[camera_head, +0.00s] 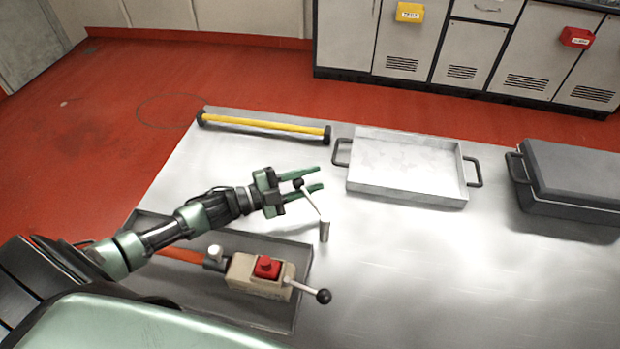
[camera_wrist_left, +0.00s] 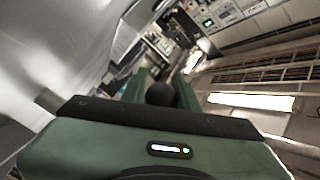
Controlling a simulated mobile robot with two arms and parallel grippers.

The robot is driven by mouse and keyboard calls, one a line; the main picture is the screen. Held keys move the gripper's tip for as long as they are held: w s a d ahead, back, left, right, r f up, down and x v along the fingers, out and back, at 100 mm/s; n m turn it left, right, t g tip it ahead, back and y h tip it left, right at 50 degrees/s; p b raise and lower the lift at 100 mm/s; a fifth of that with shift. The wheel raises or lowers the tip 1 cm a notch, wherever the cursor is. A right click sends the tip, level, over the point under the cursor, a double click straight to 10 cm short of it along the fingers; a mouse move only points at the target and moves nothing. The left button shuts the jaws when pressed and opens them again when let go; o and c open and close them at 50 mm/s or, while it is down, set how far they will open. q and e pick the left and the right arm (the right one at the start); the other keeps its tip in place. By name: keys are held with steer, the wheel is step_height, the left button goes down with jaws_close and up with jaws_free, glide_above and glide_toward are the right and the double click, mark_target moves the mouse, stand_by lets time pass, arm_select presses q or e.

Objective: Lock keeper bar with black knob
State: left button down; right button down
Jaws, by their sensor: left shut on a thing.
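A black ball knob (camera_head: 298,183) tops a thin metal rod (camera_head: 312,203), which slants down to a short metal post (camera_head: 324,232) on the metal table. My left gripper (camera_head: 319,179) is shut on this knob, with its green fingers on either side. In the left wrist view the same knob (camera_wrist_left: 160,94) sits between the fingers. A second black knob (camera_head: 323,296) is on the lever of a beige box with a red button (camera_head: 267,267). I cannot tell which part is the keeper bar. My right gripper is not in view.
A yellow bar with black ends (camera_head: 263,124) lies at the table's back left. A metal tray with handles (camera_head: 405,195) and a dark grey lidded case (camera_head: 575,172) stand to the right. The beige box is over a shallow grey tray (camera_head: 302,265). The front right table is clear.

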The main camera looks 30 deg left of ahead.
arm_select(q)
steer(key=shift+s+a+r+n+t+y+p, duration=0.3)
steer(key=shift+s+a+n+t+y+p, duration=0.2)
steer(key=shift+n+t+y+p, duration=0.4)
steer(key=c, duration=1.2)
jaws_free()
steer(key=shift+o, duration=0.5)
steer(key=shift+f, duration=0.1)
